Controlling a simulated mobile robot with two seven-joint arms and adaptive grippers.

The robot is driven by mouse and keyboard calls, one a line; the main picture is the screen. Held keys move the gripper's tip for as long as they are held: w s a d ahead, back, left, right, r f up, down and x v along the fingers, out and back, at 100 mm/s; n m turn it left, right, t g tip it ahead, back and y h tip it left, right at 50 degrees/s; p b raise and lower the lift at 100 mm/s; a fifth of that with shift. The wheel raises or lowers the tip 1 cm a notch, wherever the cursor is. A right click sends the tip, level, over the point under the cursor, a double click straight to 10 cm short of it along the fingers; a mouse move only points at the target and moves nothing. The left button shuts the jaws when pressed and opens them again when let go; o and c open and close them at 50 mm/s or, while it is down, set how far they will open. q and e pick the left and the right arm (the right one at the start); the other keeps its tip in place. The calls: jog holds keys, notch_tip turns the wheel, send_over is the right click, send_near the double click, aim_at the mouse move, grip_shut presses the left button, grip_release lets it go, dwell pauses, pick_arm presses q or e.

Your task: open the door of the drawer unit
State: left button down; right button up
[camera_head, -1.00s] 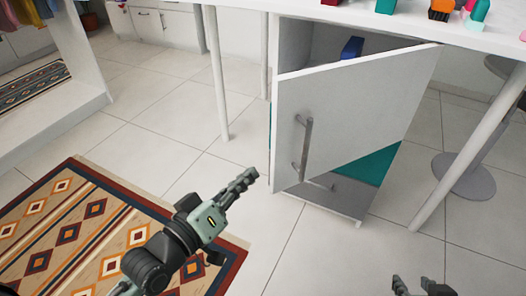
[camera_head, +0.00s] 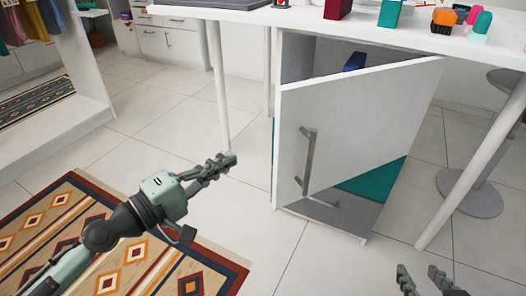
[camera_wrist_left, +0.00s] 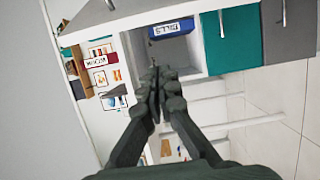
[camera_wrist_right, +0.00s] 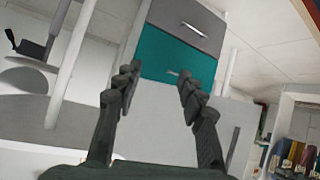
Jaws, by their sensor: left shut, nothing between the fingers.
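The drawer unit (camera_head: 292,60) stands under a white table. Its white door (camera_head: 350,118) is partly open, with a gap showing the compartment behind it. A grey bar handle (camera_head: 309,160) is on the door. My left gripper (camera_head: 224,163) is shut and empty, to the left of the door and apart from it. In the left wrist view its closed fingers (camera_wrist_left: 158,85) point toward the compartment, where a blue box (camera_wrist_left: 172,28) lies. My right gripper (camera_head: 424,280) is at the bottom right, apart from the door; its fingers are spread and empty in the right wrist view (camera_wrist_right: 155,82).
White table legs (camera_head: 217,85) and (camera_head: 475,165) flank the unit. A teal drawer (camera_wrist_right: 172,60) and a grey drawer (camera_wrist_right: 188,22) show in the right wrist view. A round grey stool base (camera_head: 470,192) is at right. A patterned rug (camera_head: 215,262) lies at left; tiled floor between is clear.

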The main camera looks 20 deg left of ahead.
pick_arm(q)
jog(key=w+d+p, duration=0.4)
jog(key=d, duration=0.2)
jog(key=shift+w+d, duration=0.25)
jog(key=shift+w, duration=0.15)
pick_arm(e)
jog(key=s+d+f+m+g+h, duration=0.1)
jog(key=s+d+f+g+h, duration=0.2)
jog(key=s+d+f+g, duration=0.4)
jog(key=shift+s+d+f, duration=1.55)
jog(key=shift+s+f, duration=0.05)
jog(key=shift+f, duration=0.25)
pick_arm(q)
jog(key=shift+s+p, duration=0.1)
jog(key=shift+p, duration=0.2)
